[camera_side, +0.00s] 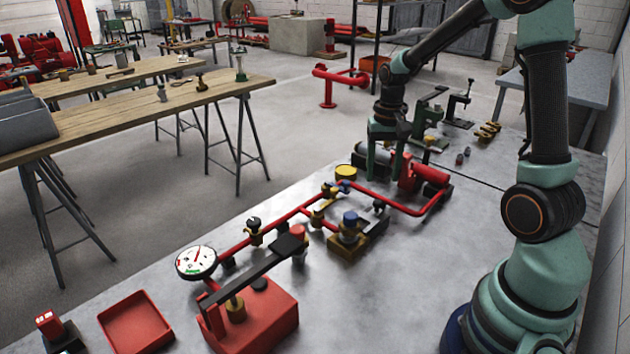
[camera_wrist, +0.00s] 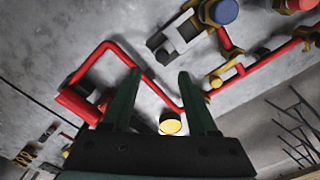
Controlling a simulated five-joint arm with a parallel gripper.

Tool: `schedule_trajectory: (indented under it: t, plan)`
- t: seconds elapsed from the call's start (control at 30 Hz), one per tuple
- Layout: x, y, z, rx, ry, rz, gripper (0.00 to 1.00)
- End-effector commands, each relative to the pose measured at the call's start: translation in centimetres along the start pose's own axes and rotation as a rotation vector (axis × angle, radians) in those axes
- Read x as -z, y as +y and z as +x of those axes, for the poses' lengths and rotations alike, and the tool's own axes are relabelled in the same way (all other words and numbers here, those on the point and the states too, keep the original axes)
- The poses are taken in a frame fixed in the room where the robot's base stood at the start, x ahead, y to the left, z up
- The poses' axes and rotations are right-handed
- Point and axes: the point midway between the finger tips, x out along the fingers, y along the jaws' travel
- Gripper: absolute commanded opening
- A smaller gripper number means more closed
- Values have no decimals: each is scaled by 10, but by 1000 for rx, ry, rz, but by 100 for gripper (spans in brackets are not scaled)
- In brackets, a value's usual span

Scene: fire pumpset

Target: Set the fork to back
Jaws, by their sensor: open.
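I cannot tell for certain which part is the fork. A small black lever-like part (camera_side: 380,206) stands on a dark block beside the red pipe; a black and grey block (camera_wrist: 166,47) shows just beyond my fingertips in the wrist view. My gripper (camera_side: 384,168) points down over the far part of the pump set, behind the red pipe loop.
The red pipe (camera_side: 405,208) runs around this area. A red motor-like body (camera_side: 428,176) is right of my gripper. A blue-topped valve (camera_side: 350,222) stands nearer. A gauge (camera_side: 196,262), a long-levered red box (camera_side: 265,315) and a red tray (camera_side: 137,325) are at front left. The near-right bench is clear.

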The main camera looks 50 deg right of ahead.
Motion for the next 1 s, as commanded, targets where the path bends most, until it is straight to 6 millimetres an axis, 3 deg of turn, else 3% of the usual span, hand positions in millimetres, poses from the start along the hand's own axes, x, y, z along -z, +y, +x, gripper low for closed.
schedule_trajectory:
  t: [0.1, 0.3, 0.77, 0.87, 1.0]
  plan:
    - [1, 0, -24, 2, 5, 1, 59]
    - [1, 0, -47, 1, 2, 1, 59]
    - [0, 0, -53, 1, 2, -3, 59]
    - [-7, -6, -60, 8, 22, -35, 59]
    - [-29, -22, -79, 34, 90, -148, 59]
